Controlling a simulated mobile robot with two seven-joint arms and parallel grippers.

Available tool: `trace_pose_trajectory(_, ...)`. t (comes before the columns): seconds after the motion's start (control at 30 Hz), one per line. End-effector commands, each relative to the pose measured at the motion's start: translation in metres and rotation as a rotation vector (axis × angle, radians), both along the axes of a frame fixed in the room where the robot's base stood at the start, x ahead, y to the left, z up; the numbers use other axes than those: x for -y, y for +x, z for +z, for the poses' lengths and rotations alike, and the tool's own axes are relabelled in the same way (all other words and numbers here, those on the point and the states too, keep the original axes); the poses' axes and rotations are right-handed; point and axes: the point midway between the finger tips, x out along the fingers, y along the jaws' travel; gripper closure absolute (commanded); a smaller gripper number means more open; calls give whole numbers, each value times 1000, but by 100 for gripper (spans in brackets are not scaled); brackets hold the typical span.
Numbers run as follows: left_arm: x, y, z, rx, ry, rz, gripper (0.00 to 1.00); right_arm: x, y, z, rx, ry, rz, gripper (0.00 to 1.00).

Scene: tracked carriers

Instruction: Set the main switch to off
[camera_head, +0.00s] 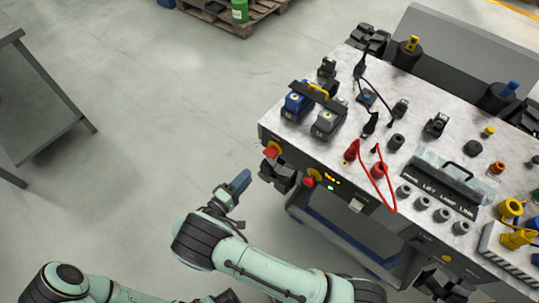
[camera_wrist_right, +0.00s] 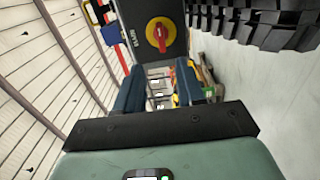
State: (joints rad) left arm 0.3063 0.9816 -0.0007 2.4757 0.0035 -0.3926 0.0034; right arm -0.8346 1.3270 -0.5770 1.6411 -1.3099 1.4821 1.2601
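The main switch is a red rotary handle on a round yellow plate. In the wrist view the switch (camera_wrist_right: 160,35) is on a dark panel, its handle roughly along the picture's vertical, with lettering sideways on its left. In the head view I take it to be the red handle (camera_head: 271,152) at the near left corner of the carrier. My right gripper (camera_head: 240,181) is left of and below it, apart from it. In the wrist view its two blue fingers (camera_wrist_right: 160,82) are spread with nothing between them. My left gripper does not show.
The carrier's console top (camera_head: 300,141) holds sockets, blocks and red and black cables. Another red control (camera_head: 309,182) is on its front panel. A black track (camera_head: 278,175) juts out below the switch. A table (camera_head: 45,95) stands at left; open floor lies between.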

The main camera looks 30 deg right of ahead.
Motion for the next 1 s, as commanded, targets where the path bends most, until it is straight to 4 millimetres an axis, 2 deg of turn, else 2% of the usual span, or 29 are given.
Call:
trace_pose_trajectory(0.3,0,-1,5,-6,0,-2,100,61,23,0,-6,1,-8,62)
trace_pose_trajectory(0.5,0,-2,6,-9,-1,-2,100,95,37,0,-7,2,-7,62)
trace_pose_trajectory(0.7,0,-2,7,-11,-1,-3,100,113,45,-1,-7,2,-5,62)
trace_pose_trajectory(1.0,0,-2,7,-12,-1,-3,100,117,46,-1,-8,3,-5,62)
